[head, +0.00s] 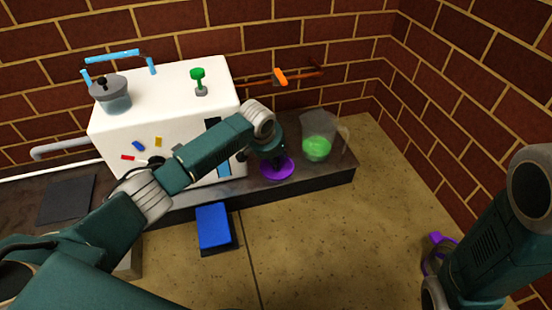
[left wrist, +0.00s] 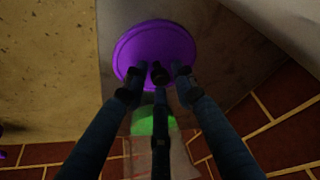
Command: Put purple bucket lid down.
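The purple bucket lid (head: 277,172) is a round disc at the front of the dark counter, right of the white box. It appears flat on or just over the counter surface; I cannot tell if there is a small gap. In the left wrist view the lid (left wrist: 150,42) is below my left gripper (left wrist: 158,80). Its fingers are apart around a dark knob at the lid's middle, with gaps visible beside the knob. In the head view my left gripper (head: 276,158) points down above the lid and partly hides it. My right gripper is out of view.
A clear pitcher with green contents (head: 317,148) stands right of the lid. A white box (head: 180,100) with a grey-lidded pot (head: 112,100) stands at left. A blue box (head: 213,227) is at the counter's front. A purple ring-like thing (head: 436,240) is near my right arm.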

